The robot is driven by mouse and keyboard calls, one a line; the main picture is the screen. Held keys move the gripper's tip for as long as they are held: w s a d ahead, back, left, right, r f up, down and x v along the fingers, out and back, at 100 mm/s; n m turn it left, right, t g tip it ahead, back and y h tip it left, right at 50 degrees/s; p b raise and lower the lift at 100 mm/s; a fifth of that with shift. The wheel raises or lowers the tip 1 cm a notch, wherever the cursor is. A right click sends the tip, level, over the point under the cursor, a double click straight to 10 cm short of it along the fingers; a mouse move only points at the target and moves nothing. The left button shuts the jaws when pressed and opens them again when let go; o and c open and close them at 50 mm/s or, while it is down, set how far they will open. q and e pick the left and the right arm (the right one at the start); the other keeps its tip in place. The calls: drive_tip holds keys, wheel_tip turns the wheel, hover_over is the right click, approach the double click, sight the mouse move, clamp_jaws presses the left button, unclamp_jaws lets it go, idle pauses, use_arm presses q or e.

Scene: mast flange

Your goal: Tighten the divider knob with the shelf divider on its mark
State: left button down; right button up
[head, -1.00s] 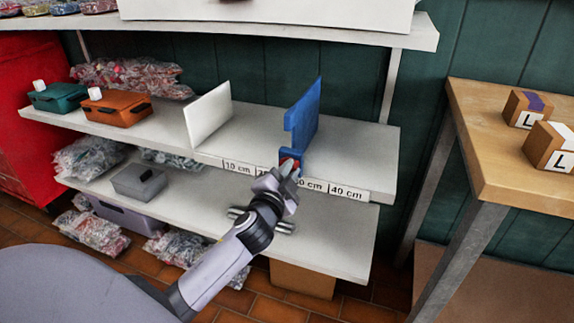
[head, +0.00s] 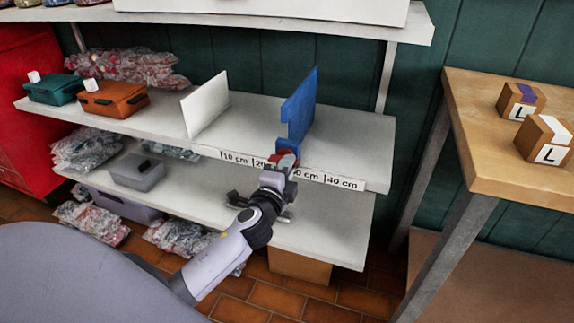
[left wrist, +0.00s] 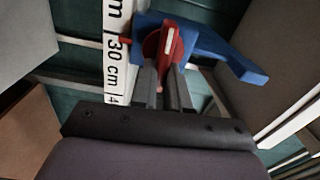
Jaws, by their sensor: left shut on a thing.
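The blue shelf divider (head: 299,108) stands upright on the middle shelf, its front bracket at the shelf's labelled edge. Its red knob (left wrist: 164,48), with a white line on it, faces my left wrist camera. My left gripper (left wrist: 162,82) is shut on the knob; in the head view the gripper (head: 286,162) hides most of it. The scale strip (head: 330,180) reads 10 cm to 40 cm, partly covered by the gripper. In the left wrist view a small red pointer (left wrist: 127,41) lies over the strip beside the 30 cm label (left wrist: 111,62). My right gripper is not in view.
A white divider (head: 205,103) stands to the left on the same shelf, with teal (head: 52,89) and orange (head: 113,99) boxes beyond it. A wooden table (head: 485,150) with two labelled boxes stands at the right. The lower shelf juts out below my arm.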

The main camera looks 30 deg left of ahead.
use_arm(q)
drive_tip(key=shift+a+r, duration=0.1)
drive_tip(key=shift+r, duration=0.15)
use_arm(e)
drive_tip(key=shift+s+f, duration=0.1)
use_arm(q)
drive_tip(key=c, duration=1.2)
unclamp_jaws()
drive_tip(key=shift+o, duration=0.4)
drive_tip(key=shift+w+f, duration=0.1)
drive_tip(key=shift+f, duration=0.05)
drive_tip(key=v, duration=0.7)
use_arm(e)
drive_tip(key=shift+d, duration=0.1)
